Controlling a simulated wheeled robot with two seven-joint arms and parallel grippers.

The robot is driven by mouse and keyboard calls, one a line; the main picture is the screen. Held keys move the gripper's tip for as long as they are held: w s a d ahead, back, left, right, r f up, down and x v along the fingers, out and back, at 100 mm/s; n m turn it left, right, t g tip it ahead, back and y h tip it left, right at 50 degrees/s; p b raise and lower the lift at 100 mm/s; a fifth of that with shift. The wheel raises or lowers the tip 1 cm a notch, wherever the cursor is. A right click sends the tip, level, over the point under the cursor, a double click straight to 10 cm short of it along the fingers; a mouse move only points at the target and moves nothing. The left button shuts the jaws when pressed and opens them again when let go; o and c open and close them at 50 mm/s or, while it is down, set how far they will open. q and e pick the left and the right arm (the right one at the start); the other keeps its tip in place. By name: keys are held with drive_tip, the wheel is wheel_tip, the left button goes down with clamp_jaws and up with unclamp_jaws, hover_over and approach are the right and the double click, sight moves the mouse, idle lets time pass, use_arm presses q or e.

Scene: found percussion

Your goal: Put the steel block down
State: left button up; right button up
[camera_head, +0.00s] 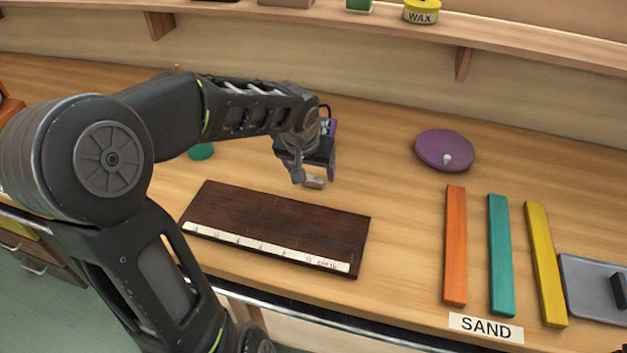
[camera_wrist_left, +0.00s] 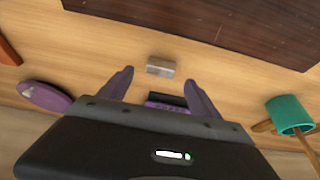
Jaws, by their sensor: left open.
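The steel block (camera_head: 314,182) is a small grey block on the wooden bench, just behind the dark board. In the left wrist view the block (camera_wrist_left: 161,66) lies flat on the wood, just beyond and between the two fingertips. My left gripper (camera_head: 317,172) is over the bench above the block; its fingers are spread and empty. The left wrist view also shows the open fingers (camera_wrist_left: 158,84), with a clear gap between each finger and the block. My right gripper is in neither view.
A dark brown board (camera_head: 275,228) with a pale marked strip lies in front of the block. A purple disc (camera_head: 445,150) lies to the right. Orange (camera_head: 455,245), teal (camera_head: 500,255) and yellow (camera_head: 545,263) bars lie near the SAND label (camera_head: 486,328). A teal cup (camera_wrist_left: 289,113) is close by.

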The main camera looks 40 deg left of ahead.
sight(313, 178)
use_arm(q)
drive_tip(key=x, duration=0.4)
drive_tip(key=shift+w+f, duration=0.1)
drive_tip(key=shift+f, duration=0.25)
drive_tip(key=shift+c, duration=0.4)
drive_tip(key=shift+r, duration=0.1)
clamp_jaws()
idle(0.4)
